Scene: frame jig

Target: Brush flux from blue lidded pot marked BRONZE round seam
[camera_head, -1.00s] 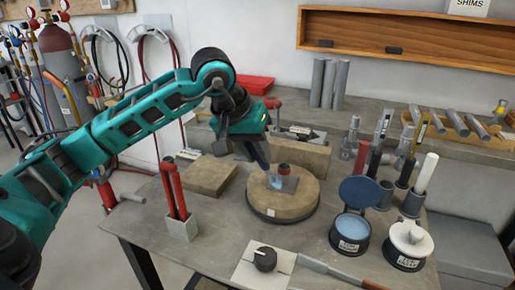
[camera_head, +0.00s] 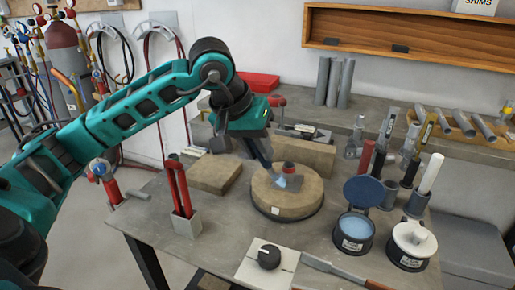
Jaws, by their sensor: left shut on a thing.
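My left gripper (camera_head: 266,161) points down at the round tan turntable block (camera_head: 270,204). It is shut on a thin tool, mostly hidden by the fingers. A pale blue tip (camera_head: 281,182) shows below them, against the near left side of the workpiece. The workpiece is a grey plate (camera_head: 294,184) with a short reddish upright piece (camera_head: 289,167); the seam is too small to make out. The blue-lidded pot (camera_head: 352,243) stands open at right, its dark blue lid (camera_head: 363,190) tilted up behind pale blue contents. Its label is unreadable. My right gripper is not in view.
A second dark pot (camera_head: 411,257) with a white top stands right of the blue one. A holder with red rods (camera_head: 187,222) is left of the turntable. A white block with a black knob (camera_head: 269,257) is in front. Tan bricks (camera_head: 215,173) lie behind.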

